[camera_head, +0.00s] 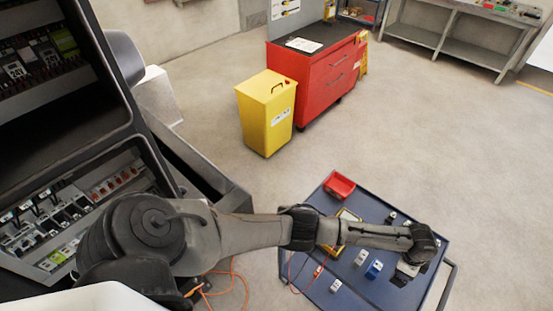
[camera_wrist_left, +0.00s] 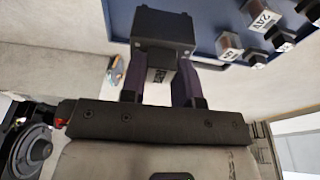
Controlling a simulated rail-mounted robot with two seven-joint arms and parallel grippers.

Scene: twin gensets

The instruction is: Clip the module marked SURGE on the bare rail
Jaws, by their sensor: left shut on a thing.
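My left gripper (camera_wrist_left: 158,88) is shut on a module (camera_wrist_left: 163,30) with a dark body and a paler section between the fingers. Its small label is too unclear to read as SURGE. In the head view the left arm reaches right across the blue cart, and the held module (camera_head: 408,268) shows below the wrist near the cart's right edge; whether it touches the cart is unclear. The open cabinet (camera_head: 128,130) at the left holds rows of modules; I cannot pick out a bare rail. My right gripper is not in view.
Loose modules, one blue (camera_head: 374,269), and a red bin (camera_head: 339,186) sit on the blue cart (camera_head: 312,208). One module (camera_wrist_left: 262,22) reads 24V. A yellow bin (camera_head: 267,112) and red cabinet (camera_head: 318,75) stand behind. An orange cable (camera_head: 236,272) lies on the floor. Open floor lies between.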

